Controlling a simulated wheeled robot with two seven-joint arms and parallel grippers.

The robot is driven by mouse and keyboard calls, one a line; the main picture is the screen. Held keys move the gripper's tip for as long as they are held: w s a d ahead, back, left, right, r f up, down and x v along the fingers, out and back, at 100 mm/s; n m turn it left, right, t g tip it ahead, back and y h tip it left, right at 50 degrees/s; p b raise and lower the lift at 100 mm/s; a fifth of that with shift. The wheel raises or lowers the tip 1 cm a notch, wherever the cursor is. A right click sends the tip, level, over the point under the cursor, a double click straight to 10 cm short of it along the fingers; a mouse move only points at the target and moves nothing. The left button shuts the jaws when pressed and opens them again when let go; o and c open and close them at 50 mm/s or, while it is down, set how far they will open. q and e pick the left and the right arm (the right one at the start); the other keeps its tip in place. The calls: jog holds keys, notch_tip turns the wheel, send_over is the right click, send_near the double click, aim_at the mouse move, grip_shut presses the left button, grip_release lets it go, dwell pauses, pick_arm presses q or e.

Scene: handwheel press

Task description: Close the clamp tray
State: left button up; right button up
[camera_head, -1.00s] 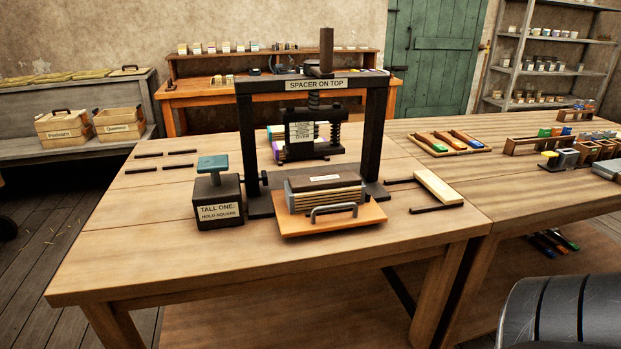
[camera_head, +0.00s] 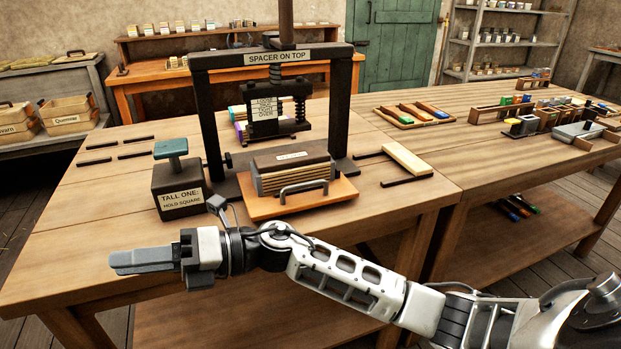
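The clamp tray (camera_head: 343,190) is a flat orange-brown wooden tray with a grey bar handle (camera_head: 304,188) at its front. It sticks out toward me from the foot of the dark handwheel press (camera_head: 200,118). A stack of thin boards (camera_head: 290,172) with a dark labelled block on top sits on it. My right gripper (camera_head: 124,262) is in front of the table, left of and nearer to me than the tray, pointing left. It appears empty and is apart from the handle; its fingers overlap from this side, so its opening is unclear. My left gripper is out of view.
A dark block labelled "TALL ONE: HOLD SQUARE" (camera_head: 181,190) with a teal top stands just left of the tray. A pale board (camera_head: 405,158) lies on dark strips to the right. The front left tabletop is mostly clear.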

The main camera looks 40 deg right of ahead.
jog(key=w+d+n+g+h, duration=0.35)
jog(key=n+h, duration=0.25)
jog(key=n, duration=0.3)
jog(key=n+t+h+b, duration=0.2)
jog(key=h, duration=1.2)
send_near(309, 183)
jog(key=shift+g, duration=0.25)
jog(key=f, duration=0.2)
jog(key=w+f, duration=0.1)
jog(key=f, duration=0.2)
jog(key=w+f, duration=0.1)
jog(key=f, duration=0.1)
jog(key=shift+f, duration=0.3)
grip_shut()
